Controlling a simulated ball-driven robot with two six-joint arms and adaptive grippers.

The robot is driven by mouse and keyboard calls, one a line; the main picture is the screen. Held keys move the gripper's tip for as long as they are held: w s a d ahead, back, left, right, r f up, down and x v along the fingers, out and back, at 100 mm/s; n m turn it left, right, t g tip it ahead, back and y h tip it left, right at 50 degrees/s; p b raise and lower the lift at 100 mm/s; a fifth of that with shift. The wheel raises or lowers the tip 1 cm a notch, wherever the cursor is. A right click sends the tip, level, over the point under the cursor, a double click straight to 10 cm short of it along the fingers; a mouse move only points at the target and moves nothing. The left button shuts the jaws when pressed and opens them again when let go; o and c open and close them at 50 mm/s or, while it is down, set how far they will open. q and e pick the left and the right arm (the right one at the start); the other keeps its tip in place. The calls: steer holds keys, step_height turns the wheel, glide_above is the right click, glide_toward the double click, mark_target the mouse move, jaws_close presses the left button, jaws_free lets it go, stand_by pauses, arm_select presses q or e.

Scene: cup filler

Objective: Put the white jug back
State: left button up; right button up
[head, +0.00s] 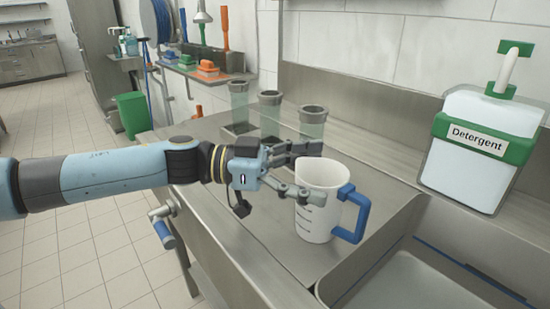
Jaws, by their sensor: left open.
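The white jug (321,214) has a blue handle on its right side and dark measuring marks on its front. It stands upright on the steel counter (262,232), just left of the sink. My left gripper (312,172) comes in from the left at the jug's upper left side. It is open, with one finger along the jug's front left and the other near the far side of its rim. Whether the fingers touch the jug I cannot tell. My right gripper is not in view.
Several clear cylinders with grey rims, one of them here (313,122), stand behind the jug. A detergent dispenser (462,165) with a green pump stands at the right. The sink basin (420,285) opens at the lower right. A tap-like handle (163,228) sticks out at the counter's front left.

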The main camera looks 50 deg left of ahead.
arm_select(q)
steer(key=p+v, duration=0.3)
steer(key=v, duration=0.7)
steer(key=shift+a, duration=0.15)
